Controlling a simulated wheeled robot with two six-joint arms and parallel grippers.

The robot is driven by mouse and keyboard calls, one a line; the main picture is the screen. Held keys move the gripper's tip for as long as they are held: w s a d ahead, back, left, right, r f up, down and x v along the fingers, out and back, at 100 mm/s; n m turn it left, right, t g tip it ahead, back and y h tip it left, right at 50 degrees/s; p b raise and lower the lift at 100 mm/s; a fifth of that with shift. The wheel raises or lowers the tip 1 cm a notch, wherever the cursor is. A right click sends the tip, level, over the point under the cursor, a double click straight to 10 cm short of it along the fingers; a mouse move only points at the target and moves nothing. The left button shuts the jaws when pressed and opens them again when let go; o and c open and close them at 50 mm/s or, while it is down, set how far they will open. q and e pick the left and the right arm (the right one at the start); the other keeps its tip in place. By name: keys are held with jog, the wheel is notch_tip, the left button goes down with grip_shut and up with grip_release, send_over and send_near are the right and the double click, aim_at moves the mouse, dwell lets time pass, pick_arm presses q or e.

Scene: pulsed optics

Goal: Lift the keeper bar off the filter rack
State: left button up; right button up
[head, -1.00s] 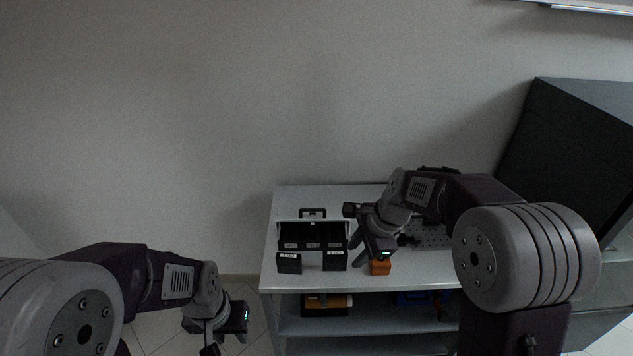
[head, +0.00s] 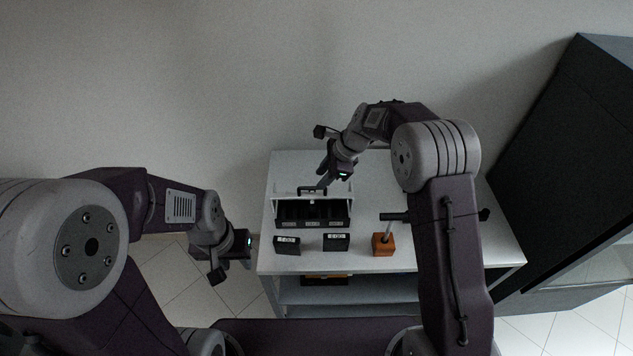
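The black filter rack (head: 290,222) stands on the left part of the white table, with small pale labels on its front. A black handle (head: 306,191) shows just behind and above the rack, at a pale strip that appears to be the keeper bar (head: 290,197). My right gripper (head: 322,184) points down at the handle's right end and overlaps it in the head view. Whether its fingers are closed on the handle is too small to tell. My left gripper (head: 217,277) hangs left of the table, away from the rack; its finger opening is unclear.
Two black labelled blocks, one left (head: 287,246) and one right (head: 336,242), stand in front of the rack. An orange block (head: 383,245) with a rod and black crosspiece stands to their right. A dark cabinet (head: 570,150) is at the right. The lower shelf holds items.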

send_over(312, 192)
jog(key=s+d, duration=0.1)
jog(key=s, duration=0.1)
jog(key=shift+w+d+f, duration=0.15)
jog(key=shift+f, duration=2)
jog(key=shift+c, duration=0.3)
grip_shut()
